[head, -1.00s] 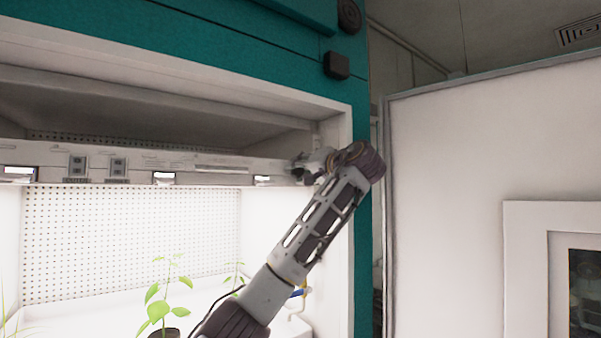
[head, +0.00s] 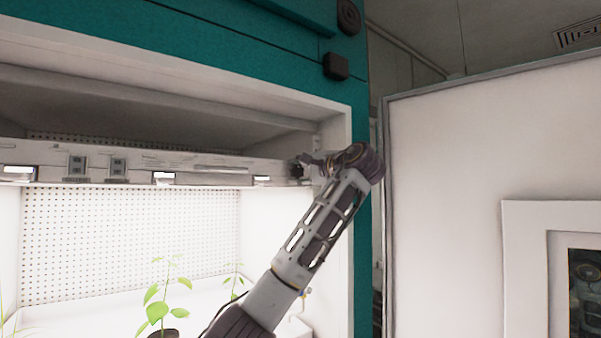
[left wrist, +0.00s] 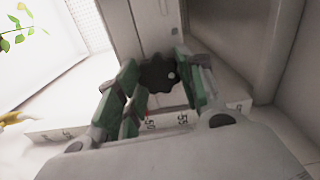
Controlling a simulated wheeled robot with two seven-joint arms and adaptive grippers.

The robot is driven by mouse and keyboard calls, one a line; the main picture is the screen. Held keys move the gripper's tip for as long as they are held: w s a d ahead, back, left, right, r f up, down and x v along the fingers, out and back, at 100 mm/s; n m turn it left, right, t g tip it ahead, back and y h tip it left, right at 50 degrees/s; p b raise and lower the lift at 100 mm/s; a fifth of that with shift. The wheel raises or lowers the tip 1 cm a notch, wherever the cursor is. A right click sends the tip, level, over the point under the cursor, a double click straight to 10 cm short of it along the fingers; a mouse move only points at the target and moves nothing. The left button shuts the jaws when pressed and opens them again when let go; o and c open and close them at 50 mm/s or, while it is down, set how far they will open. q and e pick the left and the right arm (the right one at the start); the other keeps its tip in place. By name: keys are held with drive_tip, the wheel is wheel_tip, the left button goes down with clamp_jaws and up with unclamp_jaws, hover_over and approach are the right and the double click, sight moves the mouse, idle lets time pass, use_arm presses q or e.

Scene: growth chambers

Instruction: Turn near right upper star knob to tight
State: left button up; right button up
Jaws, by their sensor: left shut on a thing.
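The dark star knob (left wrist: 158,72) shows in the left wrist view, black with a lobed rim and a small light dot. My left gripper (left wrist: 160,82) has its green-padded fingers on either side of the knob and is shut on it. In the head view the dark knob (head: 296,171) is at the right end of the lamp bar (head: 215,168), partly hidden by my left gripper (head: 306,165). Which way the knob's mark has turned is hard to tell. My right gripper is not in view.
A white side wall of the chamber (head: 338,135) stands close to my left gripper. Potted plants (head: 158,305) stand below the bar. A scale with numbers (left wrist: 165,122) shows below the knob. A large white door panel (head: 450,160) stands at right.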

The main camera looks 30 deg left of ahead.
use_arm(q)
drive_tip(key=shift+f+m, duration=0.1)
drive_tip(key=shift+m, duration=0.5)
drive_tip(key=o, duration=1)
drive_tip(key=shift+w+d, duration=0.1)
drive_tip(key=v, duration=1.2)
